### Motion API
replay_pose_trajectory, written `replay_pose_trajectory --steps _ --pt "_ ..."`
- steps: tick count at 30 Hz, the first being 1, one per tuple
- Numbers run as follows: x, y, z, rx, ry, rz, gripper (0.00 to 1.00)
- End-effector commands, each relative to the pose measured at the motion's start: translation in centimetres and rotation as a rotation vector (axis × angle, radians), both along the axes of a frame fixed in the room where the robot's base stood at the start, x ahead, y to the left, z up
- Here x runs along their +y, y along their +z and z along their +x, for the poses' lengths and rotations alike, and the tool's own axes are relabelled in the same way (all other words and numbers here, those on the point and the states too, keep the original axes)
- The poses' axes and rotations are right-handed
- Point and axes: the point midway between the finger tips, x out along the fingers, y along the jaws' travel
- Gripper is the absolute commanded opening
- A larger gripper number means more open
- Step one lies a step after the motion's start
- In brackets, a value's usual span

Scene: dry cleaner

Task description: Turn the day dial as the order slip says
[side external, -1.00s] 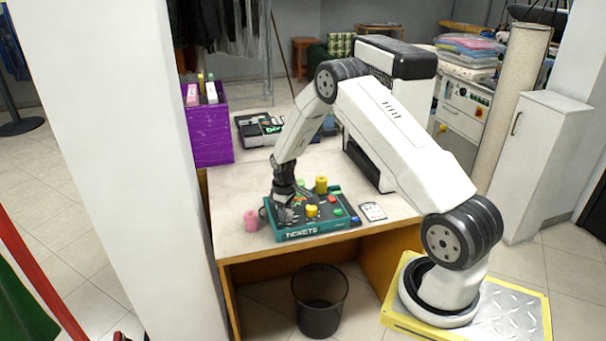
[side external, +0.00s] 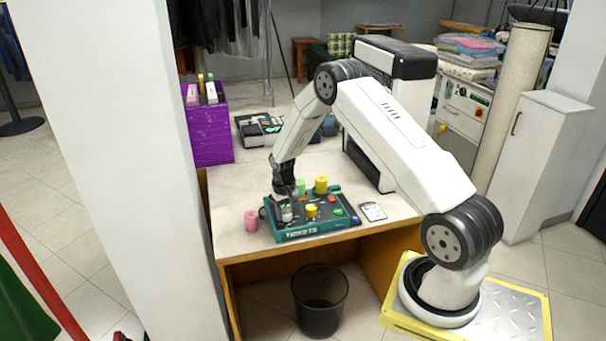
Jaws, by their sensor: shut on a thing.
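The teal ticket box (side external: 310,235), marked "TICKETS", lies on the counter with several dials and coloured buttons on its top. My gripper (side external: 286,209) points down at the box's left front part and is shut on a small grey dial (side external: 287,215), mostly hidden by the fingers. A yellow dial (side external: 311,211) sits just right of it. A white slip (side external: 373,211) with dark print lies right of the box; its writing is too small to read. I cannot read any dial markings.
A pink cylinder (side external: 251,221) stands close left of the box. A green cylinder (side external: 300,187) and a yellow one (side external: 321,185) stand at its back. A purple bin (side external: 209,135) and a dark card terminal (side external: 258,130) are farther back. The middle counter is clear.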

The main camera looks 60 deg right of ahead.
Motion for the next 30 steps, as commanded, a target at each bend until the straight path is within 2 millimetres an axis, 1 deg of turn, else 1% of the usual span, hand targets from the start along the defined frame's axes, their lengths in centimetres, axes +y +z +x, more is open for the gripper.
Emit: replay_pose_trajectory --steps 11,12,15,25,30 --pt "-0.02 0.03 0.01 0.000 -0.010 0.000 0.00" --pt "0.00 0.03 0.01 0.000 -0.010 0.000 0.56" --pt "-0.01 0.02 0.01 -0.001 -0.009 0.001 0.85" --pt "0.00 0.06 0.01 0.000 -0.008 0.000 0.85" --pt "0.01 0.63 0.03 -0.001 -0.008 -0.001 0.85"
